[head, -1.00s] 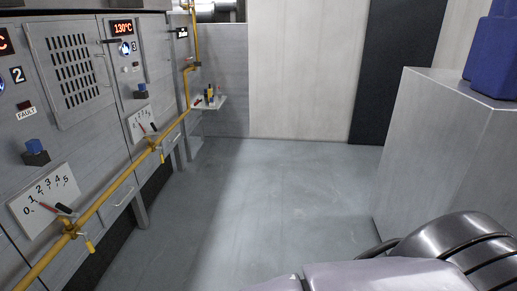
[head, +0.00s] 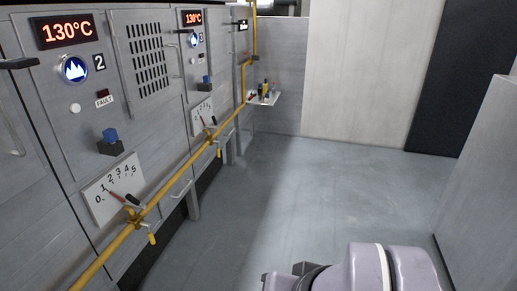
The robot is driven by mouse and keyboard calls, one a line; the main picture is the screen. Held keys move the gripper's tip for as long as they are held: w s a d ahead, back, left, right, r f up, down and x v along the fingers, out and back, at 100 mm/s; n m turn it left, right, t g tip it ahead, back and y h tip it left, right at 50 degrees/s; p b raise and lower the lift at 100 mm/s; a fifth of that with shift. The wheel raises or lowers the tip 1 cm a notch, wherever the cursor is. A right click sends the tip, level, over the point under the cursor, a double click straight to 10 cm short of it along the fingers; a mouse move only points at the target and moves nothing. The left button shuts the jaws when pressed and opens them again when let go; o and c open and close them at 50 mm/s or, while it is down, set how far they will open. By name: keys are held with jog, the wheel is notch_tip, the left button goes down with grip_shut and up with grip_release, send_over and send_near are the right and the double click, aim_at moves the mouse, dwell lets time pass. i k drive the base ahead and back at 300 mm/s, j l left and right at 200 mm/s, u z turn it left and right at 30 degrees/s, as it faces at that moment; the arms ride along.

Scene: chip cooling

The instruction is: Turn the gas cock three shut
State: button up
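Unit three, marked by a small 3 (head: 201,37), stands at the far end of the panel row on the left. Its gas cock has a small yellow handle (head: 219,151) that hangs down below the yellow gas pipe (head: 180,179), under unit three's scale plate (head: 201,113). The handle is small here, so its exact angle is hard to tell. Unit three's blue flame lamp (head: 194,41) is lit and its display (head: 192,18) reads 130°C. My arm shows at the bottom right; my gripper is out of view.
A small shelf (head: 268,98) with several items juts out beyond unit three. A grey block (head: 484,190) stands at right. The floor (head: 300,200) between is clear.

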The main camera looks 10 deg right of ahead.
aim_at(218, 151)
jog(key=i+z, duration=0.25)
jog(key=i, duration=3.95)
